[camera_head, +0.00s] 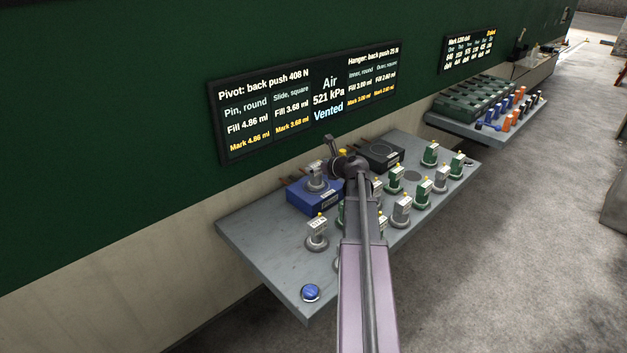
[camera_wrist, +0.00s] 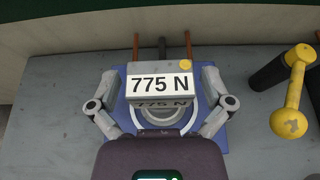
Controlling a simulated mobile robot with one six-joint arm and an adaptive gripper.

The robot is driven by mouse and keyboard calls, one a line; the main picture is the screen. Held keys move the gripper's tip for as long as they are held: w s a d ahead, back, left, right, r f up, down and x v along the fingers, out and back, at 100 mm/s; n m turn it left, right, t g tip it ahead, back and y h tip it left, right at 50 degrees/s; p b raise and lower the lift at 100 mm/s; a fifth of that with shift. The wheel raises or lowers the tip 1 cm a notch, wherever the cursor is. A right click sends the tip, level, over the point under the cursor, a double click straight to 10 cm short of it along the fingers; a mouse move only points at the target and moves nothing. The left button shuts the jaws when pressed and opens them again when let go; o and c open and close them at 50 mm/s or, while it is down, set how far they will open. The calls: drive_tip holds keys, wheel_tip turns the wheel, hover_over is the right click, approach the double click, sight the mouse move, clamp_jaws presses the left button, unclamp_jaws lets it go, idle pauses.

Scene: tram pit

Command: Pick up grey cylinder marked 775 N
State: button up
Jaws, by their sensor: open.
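The grey cylinder marked 775 N (camera_wrist: 160,84) shows in the wrist view with its white label facing me and a yellow knob at the label's upper right. It stands on a blue block (camera_wrist: 219,142). My gripper (camera_wrist: 158,104) is open, one finger on each side of the cylinder, with visible gaps at the label's sides. The cylinder's lower part is partly hidden by the label and my gripper body. In the head view, a grey labelled cylinder (camera_head: 317,178) stands on the blue block (camera_head: 312,199), beside my arm's end.
A black fixture with a yellow handle (camera_wrist: 289,118) stands right of the blue block. Several green and grey labelled cylinders (camera_head: 401,211) crowd the grey bench (camera_head: 262,246) on the right. A blue button (camera_head: 310,292) sits near the front edge. A wall display (camera_head: 328,97) hangs behind.

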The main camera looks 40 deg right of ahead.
idle(0.4)
drive_tip(key=c, duration=1.1)
drive_tip(key=shift+r, duration=0.25)
drive_tip(key=shift+c, duration=0.2)
wheel_tip(320, 180, up, 10)
drive_tip(key=p, duration=1)
drive_tip(key=shift+f, duration=0.25)
